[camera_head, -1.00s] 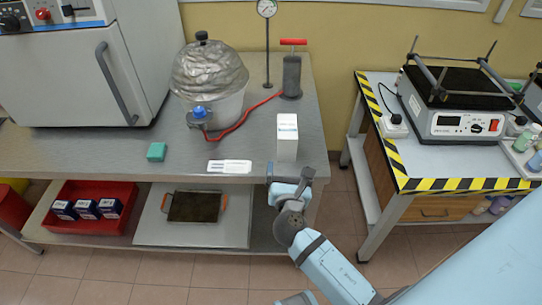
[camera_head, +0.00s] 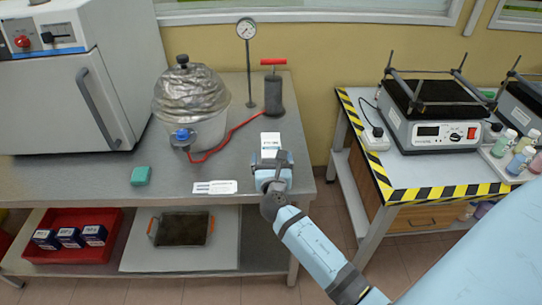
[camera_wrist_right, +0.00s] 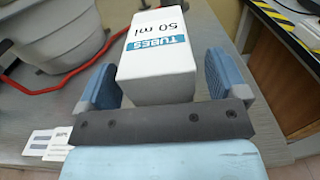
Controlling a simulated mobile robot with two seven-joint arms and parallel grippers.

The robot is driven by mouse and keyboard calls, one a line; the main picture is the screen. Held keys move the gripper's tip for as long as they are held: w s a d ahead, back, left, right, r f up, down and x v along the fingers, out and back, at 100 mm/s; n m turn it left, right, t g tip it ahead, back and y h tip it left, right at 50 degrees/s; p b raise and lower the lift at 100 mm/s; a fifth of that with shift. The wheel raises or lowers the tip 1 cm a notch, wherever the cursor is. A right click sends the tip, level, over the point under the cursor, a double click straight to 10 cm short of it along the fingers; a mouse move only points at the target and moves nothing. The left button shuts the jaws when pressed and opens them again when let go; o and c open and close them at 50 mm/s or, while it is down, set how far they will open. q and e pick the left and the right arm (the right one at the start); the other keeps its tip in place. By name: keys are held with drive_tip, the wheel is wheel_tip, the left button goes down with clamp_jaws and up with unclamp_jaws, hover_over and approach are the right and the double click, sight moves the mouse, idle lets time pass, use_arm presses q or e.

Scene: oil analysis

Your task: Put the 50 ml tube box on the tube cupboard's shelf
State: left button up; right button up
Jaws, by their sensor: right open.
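The 50 ml tube box (camera_wrist_right: 158,68) is white, with a teal label reading "TUBES 50 ml" in the right wrist view. It stands on the grey bench near its right end; in the head view its upper part (camera_head: 270,139) shows behind my right gripper (camera_head: 273,160). My right gripper (camera_wrist_right: 160,85) is open, with one blue-grey finger on each side of the box. My left gripper is not in view. I see no tube cupboard in these frames.
A striped-edge table (camera_head: 420,175) with a shaker (camera_head: 430,120) stands to the right, across a gap.

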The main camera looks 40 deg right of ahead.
drive_tip(key=shift+x, duration=1.1)
drive_tip(key=c, duration=1.2)
